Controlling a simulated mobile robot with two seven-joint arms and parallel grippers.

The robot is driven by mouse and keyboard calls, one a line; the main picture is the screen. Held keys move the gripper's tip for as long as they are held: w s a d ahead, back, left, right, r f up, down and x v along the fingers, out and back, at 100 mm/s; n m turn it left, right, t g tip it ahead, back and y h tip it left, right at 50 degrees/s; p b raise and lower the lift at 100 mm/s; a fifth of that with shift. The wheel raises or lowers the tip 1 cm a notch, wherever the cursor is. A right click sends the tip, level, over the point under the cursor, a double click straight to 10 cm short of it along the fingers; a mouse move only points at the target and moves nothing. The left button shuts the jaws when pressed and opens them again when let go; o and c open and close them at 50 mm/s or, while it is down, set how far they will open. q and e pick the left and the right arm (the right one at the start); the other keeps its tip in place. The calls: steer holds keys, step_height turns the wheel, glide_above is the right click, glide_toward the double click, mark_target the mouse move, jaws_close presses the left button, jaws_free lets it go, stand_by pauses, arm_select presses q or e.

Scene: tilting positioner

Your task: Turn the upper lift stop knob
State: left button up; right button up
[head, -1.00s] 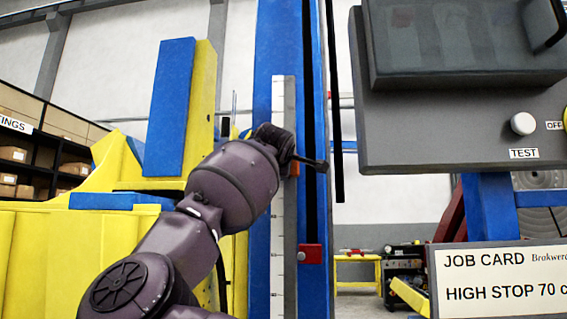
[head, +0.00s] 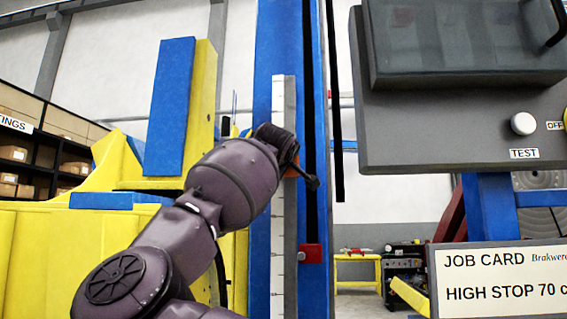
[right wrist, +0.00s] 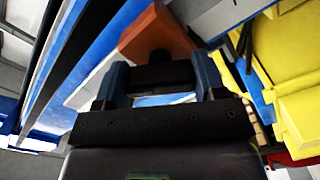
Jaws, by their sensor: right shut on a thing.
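The upper lift stop is an orange block (head: 291,171) on the blue column beside the white scale. It also shows in the right wrist view (right wrist: 155,34), just beyond the fingers. My right gripper (right wrist: 157,77) is shut on the dark upper stop knob (right wrist: 160,74), with a finger on either side of it. In the head view my right arm reaches up to the block, and its wrist hides most of the fingers and knob. My left gripper is in neither view.
A red lower stop (head: 311,256) sits further down the column (head: 265,40). The white scale (head: 278,240) runs beside it. A grey control box (head: 440,130) and a job card (head: 500,280) reading HIGH STOP 70 are at right. Yellow and blue machine parts (head: 172,105) stand at left.

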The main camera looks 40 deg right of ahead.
steer(key=shift+r, duration=0.2)
steer(key=o, duration=0.9)
steer(key=shift+f, duration=0.15)
steer(key=shift+a, duration=0.1)
